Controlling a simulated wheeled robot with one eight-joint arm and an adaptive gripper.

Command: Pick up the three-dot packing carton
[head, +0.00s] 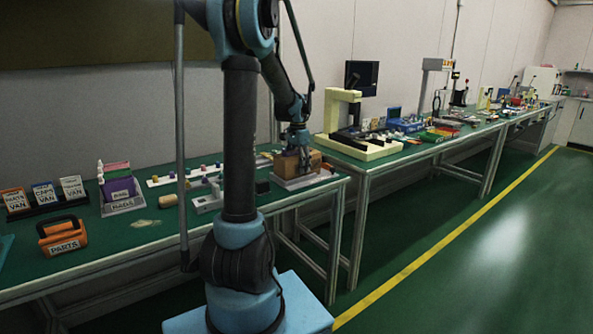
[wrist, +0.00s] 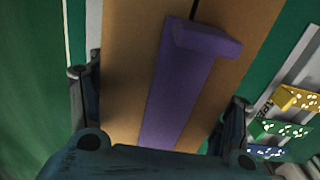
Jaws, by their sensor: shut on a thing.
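A brown cardboard carton (head: 287,166) is at the right end of the near green bench, at a grey tray. In the wrist view the carton (wrist: 118,60) fills the middle, with a purple strip (wrist: 180,85) along its top. I see no dots on the faces in view, so I cannot tell its dot count. My gripper (head: 297,146) is over the carton from above. In the wrist view its fingers stand at the carton's left and right sides, shut on it. I cannot tell whether the carton is resting or slightly raised.
Yellow (wrist: 298,98), green (wrist: 278,130) and blue (wrist: 264,152) pieces with white dots lie right of the carton. A cream microscope stand (head: 358,148) is to its right on another bench. An orange parts case (head: 62,236) and a purple holder (head: 120,190) are far left.

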